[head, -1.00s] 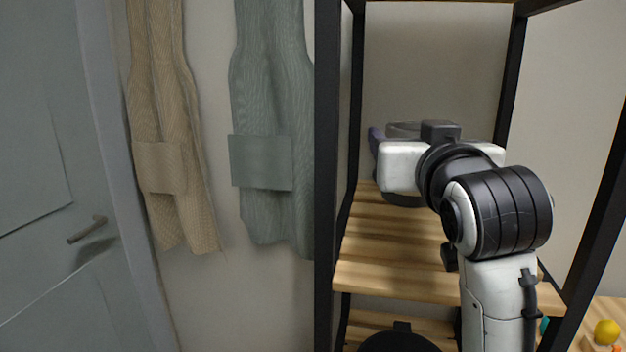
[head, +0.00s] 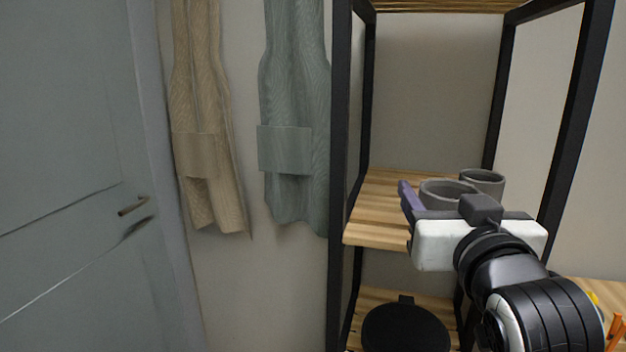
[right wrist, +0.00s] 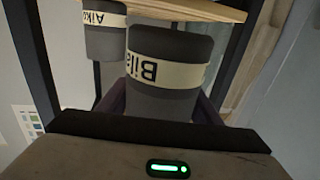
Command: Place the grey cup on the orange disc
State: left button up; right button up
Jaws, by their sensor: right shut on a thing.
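A grey cup (head: 440,187) with a pale name band is held upright in my right gripper (head: 450,206). The cup also shows in the right wrist view (right wrist: 172,45), between the purple fingers; the band's name starts "Bil". A purple finger shows at the cup's left in the head view; the gripper body hides the cup's lower part. A second grey cup (head: 483,181), its band starting "Aik" in the right wrist view (right wrist: 104,32), stands behind on the shelf. I do not see the orange disc. My left gripper is out of view.
The wooden shelf board (head: 385,205) is clear at its left, between black rack posts (head: 340,150). A dark round thing (head: 405,330) is on the lower board. Aprons (head: 290,150) hang left of the rack, beside a grey door (head: 65,170). An orange thing (head: 616,332) shows at the right edge.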

jog(key=s+d+f, duration=0.1)
jog(key=s+f, duration=0.2)
jog(key=f, duration=0.4)
jog(key=s+d+f, duration=0.1)
jog(key=s+f, duration=0.3)
jog(key=f, duration=0.4)
jog(key=s+d+f+y, duration=0.1)
jog(key=s+f, duration=0.3)
jog(key=f, duration=0.4)
jog(key=shift+n, duration=0.3)
